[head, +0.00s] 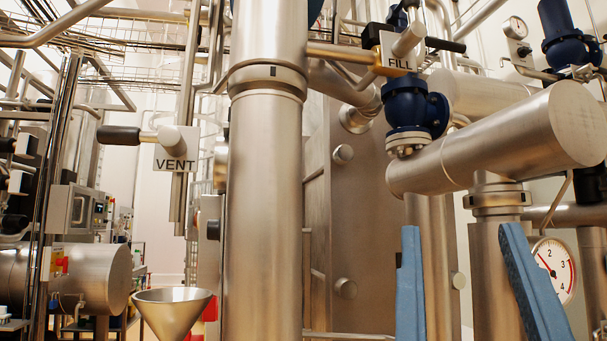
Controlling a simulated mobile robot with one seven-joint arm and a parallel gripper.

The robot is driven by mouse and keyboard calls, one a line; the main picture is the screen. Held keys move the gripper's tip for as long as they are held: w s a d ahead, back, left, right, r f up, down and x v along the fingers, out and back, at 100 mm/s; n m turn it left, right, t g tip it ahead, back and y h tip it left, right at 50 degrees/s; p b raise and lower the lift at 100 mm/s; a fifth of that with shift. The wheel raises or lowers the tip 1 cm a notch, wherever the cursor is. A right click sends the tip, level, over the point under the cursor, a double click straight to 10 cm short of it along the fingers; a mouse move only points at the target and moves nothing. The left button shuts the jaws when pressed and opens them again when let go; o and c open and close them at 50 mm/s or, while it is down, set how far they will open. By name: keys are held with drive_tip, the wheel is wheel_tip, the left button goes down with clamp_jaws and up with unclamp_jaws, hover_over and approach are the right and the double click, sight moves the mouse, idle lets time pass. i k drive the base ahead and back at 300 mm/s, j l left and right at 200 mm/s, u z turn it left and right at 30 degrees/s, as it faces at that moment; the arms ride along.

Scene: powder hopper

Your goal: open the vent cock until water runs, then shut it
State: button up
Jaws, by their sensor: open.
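The vent cock (178,140) is at the left, with a sign (175,164) reading VENT. Its lever, with a black grip (118,135), points left and lies about level. A steel funnel (172,308) stands below the cock, its lower part cut off by the frame. No water shows between the cock and the funnel. My gripper (460,228) is at the lower right, seen as two blue fingers spread wide apart. It is open with nothing held between the fingers, well to the right of the vent cock and lower than it.
A thick steel column (267,200) stands between the vent cock and my gripper. A FILL sign (398,62) and a blue valve (412,112) are above my gripper. A horizontal steel vessel (500,145) is at the right. A gauge (560,268) is partly hidden by the right finger.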

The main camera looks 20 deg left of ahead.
sight(169, 138)
drive_tip(key=u, duration=1.1)
